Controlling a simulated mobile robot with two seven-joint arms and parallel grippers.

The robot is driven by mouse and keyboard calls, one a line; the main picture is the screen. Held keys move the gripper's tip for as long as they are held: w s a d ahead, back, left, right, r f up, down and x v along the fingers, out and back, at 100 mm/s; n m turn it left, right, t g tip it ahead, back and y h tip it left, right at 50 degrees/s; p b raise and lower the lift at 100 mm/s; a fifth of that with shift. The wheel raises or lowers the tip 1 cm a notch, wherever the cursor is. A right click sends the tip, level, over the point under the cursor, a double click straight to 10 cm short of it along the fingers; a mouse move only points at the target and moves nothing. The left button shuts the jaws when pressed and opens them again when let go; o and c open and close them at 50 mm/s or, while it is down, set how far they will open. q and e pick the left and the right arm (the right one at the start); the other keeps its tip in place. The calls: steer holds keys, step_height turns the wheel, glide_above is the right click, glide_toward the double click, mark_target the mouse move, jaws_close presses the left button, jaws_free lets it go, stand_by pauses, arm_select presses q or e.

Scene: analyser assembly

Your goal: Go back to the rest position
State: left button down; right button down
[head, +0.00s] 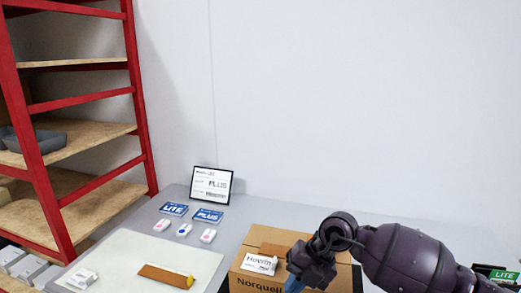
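My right gripper (297,284) comes in from the right on its dark purple arm, low in the head view in front of the cardboard box (262,284) marked "Norquell". A small blue patch shows at its tip by the picture's bottom edge; I cannot tell whether that is a finger or a held thing, or whether the gripper is open. A white printed piece (260,264) is at the top of the box, just left of the gripper. My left gripper is not in view.
A pale mat (205,262) carries a brown and yellow piece (165,276) and a white item (83,278). Behind are several small devices, a LITE card (174,209), a PLUS card (208,216) and a sign (211,185). A red shelf (136,85) stands left; a green LITE pack (497,274), right.

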steer(key=s+a+r+y, duration=0.2)
steer(key=s+a+y, duration=0.2)
steer(key=a+y, duration=0.1)
step_height(320, 180, up, 9)
steer(key=m+t+y, duration=0.8)
steer(key=t, duration=0.1)
steer(key=d+f+m+t+h, duration=0.2)
steer(key=d+m+t+h, duration=0.3)
steer(key=d+m+h, duration=0.4)
steer(key=d+f+m+t+h, duration=0.3)
steer(key=d+m+t+h, duration=0.4)
steer(key=m, duration=0.4)
steer(key=s+d+f+m+g+h, duration=0.4)
steer(key=s+d+f+g+h, duration=0.15)
steer(key=f, duration=0.25)
steer(key=s+d+f+m+g, duration=0.1)
steer(key=s+f+g, duration=0.25)
steer(key=s, duration=0.35)
steer(key=s+d+f+g+y, duration=0.1)
steer(key=s+d+f+g, duration=0.1)
steer(key=s+g, duration=0.3)
steer(key=s+d+f+m+g, duration=0.1)
steer(key=s+f+g, duration=0.2)
steer(key=s, duration=0.5)
steer(key=w+f+t, duration=0.7)
steer(key=f+t, duration=0.1)
steer(key=f, duration=0.2)
steer(key=shift+w+n+y, duration=0.3)
steer(key=shift+w+y, duration=0.05)
steer(key=shift+y, duration=0.1)
